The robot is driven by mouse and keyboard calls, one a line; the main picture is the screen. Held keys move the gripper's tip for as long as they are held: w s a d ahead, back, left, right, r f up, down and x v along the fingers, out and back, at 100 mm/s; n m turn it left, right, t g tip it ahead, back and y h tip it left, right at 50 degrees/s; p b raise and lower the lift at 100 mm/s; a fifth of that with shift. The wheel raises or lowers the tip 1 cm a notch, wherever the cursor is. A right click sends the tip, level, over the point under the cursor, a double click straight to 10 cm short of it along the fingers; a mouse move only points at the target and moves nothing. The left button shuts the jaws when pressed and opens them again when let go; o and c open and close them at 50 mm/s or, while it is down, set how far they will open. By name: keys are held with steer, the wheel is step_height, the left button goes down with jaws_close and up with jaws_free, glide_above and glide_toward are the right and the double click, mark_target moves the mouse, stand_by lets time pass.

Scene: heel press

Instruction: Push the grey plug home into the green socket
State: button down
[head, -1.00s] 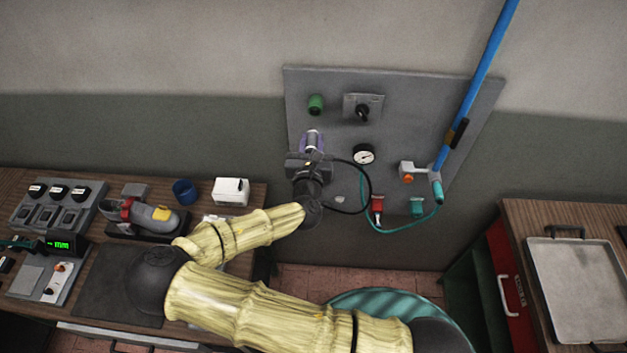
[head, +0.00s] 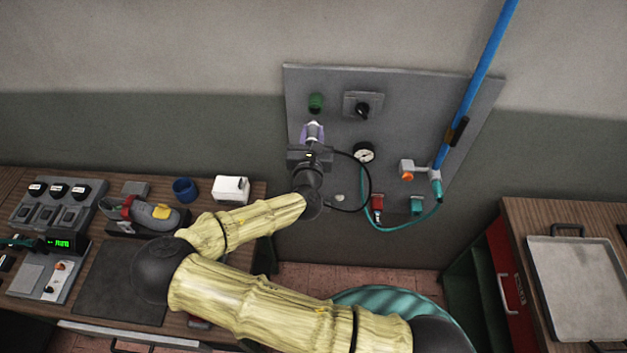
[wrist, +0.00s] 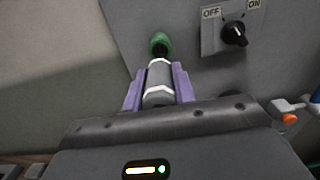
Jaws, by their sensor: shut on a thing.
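The green socket (head: 316,103) is on the upper left of the grey wall panel; it also shows in the wrist view (wrist: 158,42). My gripper (head: 311,133) is below it, its purple fingers shut on the grey plug (wrist: 158,82). The plug has white bands and points up at the socket. In the wrist view its far end reaches the lower edge of the green ring. I cannot tell whether the tip is inside. A black cable (head: 368,176) loops down from beside my gripper.
A black OFF/ON knob (head: 362,109) is right of the socket. A gauge (head: 364,153), a red socket (head: 377,203), a teal block (head: 417,205) and a teal hose sit lower on the panel. A blue pipe (head: 480,80) runs up the right side. A workbench (head: 225,215) stands left.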

mark_target(313, 126)
steer(key=shift+w+d, duration=0.1)
steer(key=shift+w, duration=1.6)
steer(key=shift+b, duration=0.75)
stand_by(0.5)
steer(key=shift+w+b, duration=0.4)
steer(key=shift+w, duration=1)
stand_by(0.8)
steer(key=c, duration=1.1)
jaws_free()
steer(key=shift+w, duration=0.15)
steer(key=shift+o, duration=0.2)
